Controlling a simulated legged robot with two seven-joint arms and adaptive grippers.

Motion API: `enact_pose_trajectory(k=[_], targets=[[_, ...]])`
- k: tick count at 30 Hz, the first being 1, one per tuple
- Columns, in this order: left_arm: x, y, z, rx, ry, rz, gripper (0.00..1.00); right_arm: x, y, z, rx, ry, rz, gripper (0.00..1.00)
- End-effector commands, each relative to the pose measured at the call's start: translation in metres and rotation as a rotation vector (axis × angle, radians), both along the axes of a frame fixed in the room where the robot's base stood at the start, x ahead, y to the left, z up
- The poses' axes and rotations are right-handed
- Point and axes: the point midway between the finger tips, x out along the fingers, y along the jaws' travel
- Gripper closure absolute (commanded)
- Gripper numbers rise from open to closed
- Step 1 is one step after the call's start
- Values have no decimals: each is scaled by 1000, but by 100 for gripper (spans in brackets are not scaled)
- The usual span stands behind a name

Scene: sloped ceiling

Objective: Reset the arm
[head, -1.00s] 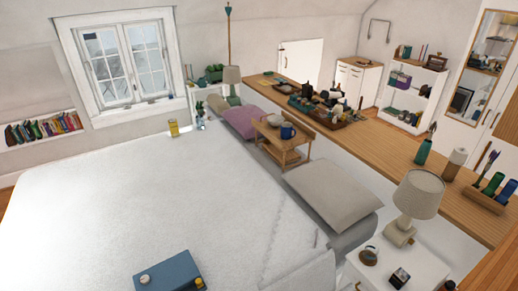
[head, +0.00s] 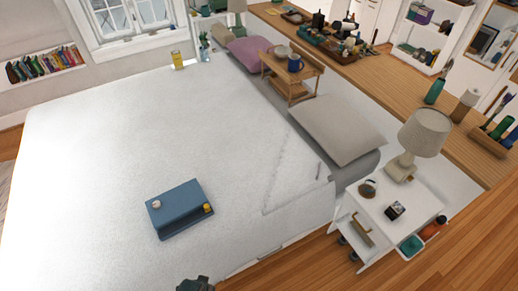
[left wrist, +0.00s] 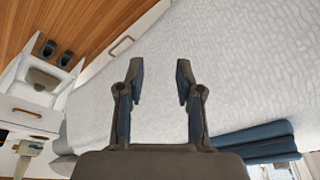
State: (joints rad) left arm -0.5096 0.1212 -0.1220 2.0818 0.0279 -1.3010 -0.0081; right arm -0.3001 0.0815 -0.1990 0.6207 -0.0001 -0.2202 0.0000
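My left gripper (left wrist: 158,78) is open in the left wrist view. Its two dark fingers are spread wide, with nothing between them but the white bedspread (left wrist: 160,50) beyond. In the head view a dark part of one of my arms just enters at the bottom edge, over the near side of the bed (head: 120,140); I cannot tell from it which arm it is. My right gripper is not in view.
A blue box (head: 178,205) with small items lies on the bed. A white nightstand (head: 425,205) holds a lamp (head: 425,133), a mug and a small dark box. Wooden floor (head: 400,270) is open at lower right. A long wooden counter (head: 395,88) stands beyond.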

Motion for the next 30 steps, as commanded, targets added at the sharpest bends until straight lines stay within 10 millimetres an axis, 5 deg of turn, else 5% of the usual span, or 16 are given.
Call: enact_pose_trajectory(k=[8, 15, 22, 30], targets=[[-31, 2, -137, 6, 65, -10, 65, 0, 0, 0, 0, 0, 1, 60], [-118, 17, -256, 15, 129, -25, 65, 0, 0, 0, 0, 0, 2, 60], [-193, 31, -300, 21, 165, -36, 65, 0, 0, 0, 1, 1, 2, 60], [-212, 34, -307, 22, 172, -39, 65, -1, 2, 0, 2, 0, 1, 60]])
